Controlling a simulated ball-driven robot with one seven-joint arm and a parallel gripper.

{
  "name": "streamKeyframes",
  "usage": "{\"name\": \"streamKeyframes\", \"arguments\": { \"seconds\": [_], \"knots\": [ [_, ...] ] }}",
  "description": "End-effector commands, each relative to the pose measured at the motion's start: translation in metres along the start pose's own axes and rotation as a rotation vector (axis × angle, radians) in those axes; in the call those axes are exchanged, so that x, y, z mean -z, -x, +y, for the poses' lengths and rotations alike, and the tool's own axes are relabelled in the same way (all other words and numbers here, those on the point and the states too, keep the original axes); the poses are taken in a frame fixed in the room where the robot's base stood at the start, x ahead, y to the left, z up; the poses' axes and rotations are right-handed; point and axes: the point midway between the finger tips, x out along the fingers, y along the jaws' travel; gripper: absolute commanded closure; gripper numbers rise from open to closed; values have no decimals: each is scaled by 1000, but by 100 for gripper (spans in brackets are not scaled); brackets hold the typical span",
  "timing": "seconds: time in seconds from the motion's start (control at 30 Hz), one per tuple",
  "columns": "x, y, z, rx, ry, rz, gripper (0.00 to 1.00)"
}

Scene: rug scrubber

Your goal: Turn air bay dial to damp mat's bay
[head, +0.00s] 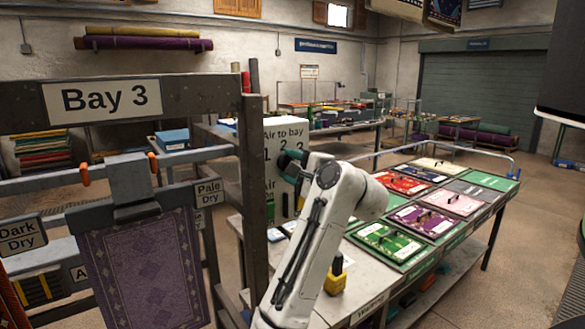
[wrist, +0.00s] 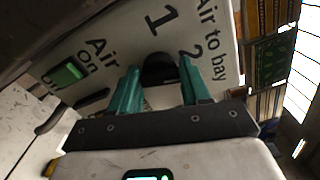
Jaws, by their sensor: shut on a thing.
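The white air panel (head: 285,133) reads "Air to bay 1 2 3" and stands behind my arm. In the wrist view, the panel (wrist: 120,38) shows the "1" and "2"; the "3" is out of sight there. My gripper (wrist: 160,66) has its teal fingers shut on the black dial (wrist: 158,70), one on each side. Where the dial points cannot be told. In the head view, my gripper (head: 290,163) is at the panel and hides the dial. A purple patterned mat (head: 140,268) hangs under the "Bay 3" sign (head: 103,98); its dampness cannot be told.
A green "Air on" switch (wrist: 68,74) sits beside the dial on the panel. A metal rack post (head: 253,200) stands just left of my arm. A table (head: 345,292) with several mat samples lies to the right. Open floor (head: 535,215) shows at far right.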

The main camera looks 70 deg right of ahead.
Motion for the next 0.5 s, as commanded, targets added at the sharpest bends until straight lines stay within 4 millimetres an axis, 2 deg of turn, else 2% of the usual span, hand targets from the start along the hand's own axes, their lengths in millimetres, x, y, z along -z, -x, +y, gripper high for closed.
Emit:
{"name": "streamKeyframes", "arguments": {
  "seconds": [0.5],
  "knots": [
    [1, 0, 4, -7, 492, -1, 84]
  ]
}}
